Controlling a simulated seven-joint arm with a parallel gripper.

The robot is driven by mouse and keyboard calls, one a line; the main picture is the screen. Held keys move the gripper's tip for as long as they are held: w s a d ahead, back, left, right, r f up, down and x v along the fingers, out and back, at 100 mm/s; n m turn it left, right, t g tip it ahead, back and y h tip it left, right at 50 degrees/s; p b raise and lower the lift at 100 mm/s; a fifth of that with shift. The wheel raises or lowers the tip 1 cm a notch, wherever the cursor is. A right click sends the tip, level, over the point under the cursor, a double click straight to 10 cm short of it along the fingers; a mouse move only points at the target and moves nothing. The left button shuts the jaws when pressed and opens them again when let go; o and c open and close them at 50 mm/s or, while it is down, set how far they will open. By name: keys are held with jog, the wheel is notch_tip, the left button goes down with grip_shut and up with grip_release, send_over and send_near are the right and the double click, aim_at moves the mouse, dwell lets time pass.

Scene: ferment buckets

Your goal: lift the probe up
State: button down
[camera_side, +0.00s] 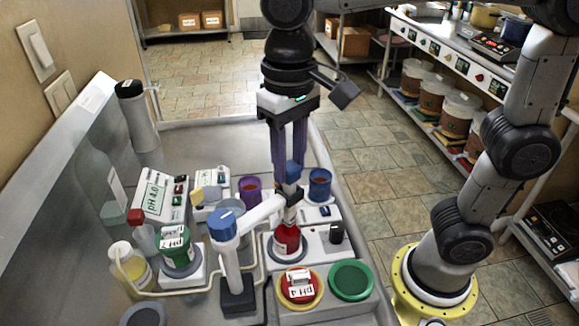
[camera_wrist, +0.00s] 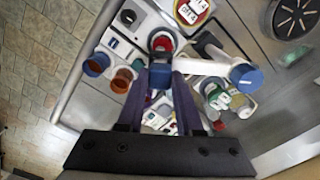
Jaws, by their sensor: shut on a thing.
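The probe (camera_side: 292,174) stands upright with its blue top between the purple fingers of my gripper (camera_side: 289,163). My gripper is shut on that top. It also shows between the fingers in the wrist view (camera_wrist: 160,76). Below, a dark clip at the end of the white stand arm (camera_side: 262,213) is around or against the probe's body; I cannot tell which. A red cup (camera_side: 287,241) stands directly under the clip, and it also shows in the wrist view (camera_wrist: 162,42). The probe's lower end is hidden, so I cannot tell whether it is inside the cup.
The blue-knobbed stand (camera_side: 229,255) rises just left of the red cup. A purple cup (camera_side: 250,189) and a blue cup (camera_side: 320,184) stand close behind. A red lid (camera_side: 299,287) and a green lid (camera_side: 351,281) lie in front. A green pH 7 bottle (camera_side: 177,247) stands left.

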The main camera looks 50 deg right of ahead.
jog(key=shift+r, duration=2.3)
jog(key=c, duration=0.8)
grip_release()
jog(key=shift+o, duration=1.2)
jog(key=shift+f, duration=0.1)
notch_tip(320, 180, up, 14)
jog(key=shift+f, duration=0.1)
